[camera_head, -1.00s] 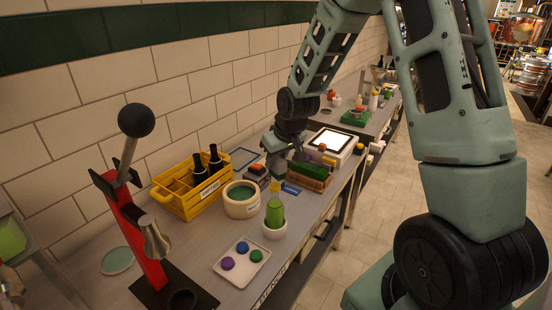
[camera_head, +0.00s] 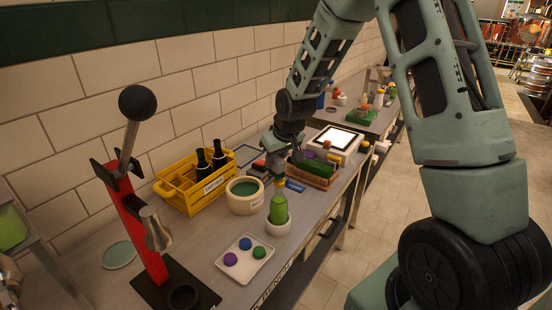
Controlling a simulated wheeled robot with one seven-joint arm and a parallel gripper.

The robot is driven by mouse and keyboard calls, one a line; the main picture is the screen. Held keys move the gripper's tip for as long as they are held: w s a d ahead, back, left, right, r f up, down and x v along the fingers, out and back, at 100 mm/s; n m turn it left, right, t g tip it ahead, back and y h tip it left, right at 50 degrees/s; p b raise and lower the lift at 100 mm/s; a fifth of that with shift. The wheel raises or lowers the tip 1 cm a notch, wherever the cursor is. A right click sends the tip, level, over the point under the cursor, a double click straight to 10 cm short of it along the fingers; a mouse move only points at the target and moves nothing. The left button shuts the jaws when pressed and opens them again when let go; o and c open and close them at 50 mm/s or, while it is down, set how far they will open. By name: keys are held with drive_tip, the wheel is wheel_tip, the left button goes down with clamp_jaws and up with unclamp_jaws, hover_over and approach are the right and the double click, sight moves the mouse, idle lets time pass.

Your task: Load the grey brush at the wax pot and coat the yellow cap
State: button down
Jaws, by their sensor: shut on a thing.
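The green bottle (camera_head: 278,209) stands upright in a white round holder (camera_head: 278,227) on the bench. The yellow cap (camera_head: 279,181) on its top is partly covered from above. My gripper (camera_head: 281,160) is shut, directly over the bottle's top. The grey brush seems to be what it holds, but it is too small and hidden to make out clearly. I cannot tell whether the brush touches the cap. The wax pot (camera_head: 245,205), a cream tub with dark green wax, stands just left of the bottle.
A white tray (camera_head: 232,276) with purple, blue and green discs lies in front. A yellow crate (camera_head: 182,197) with dark bottles stands behind left, a red lever press (camera_head: 139,235) at left.

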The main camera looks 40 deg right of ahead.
drive_tip(key=shift+f+b, duration=0.55)
drive_tip(key=shift+f, duration=0.2)
drive_tip(key=shift+s+r, duration=0.1)
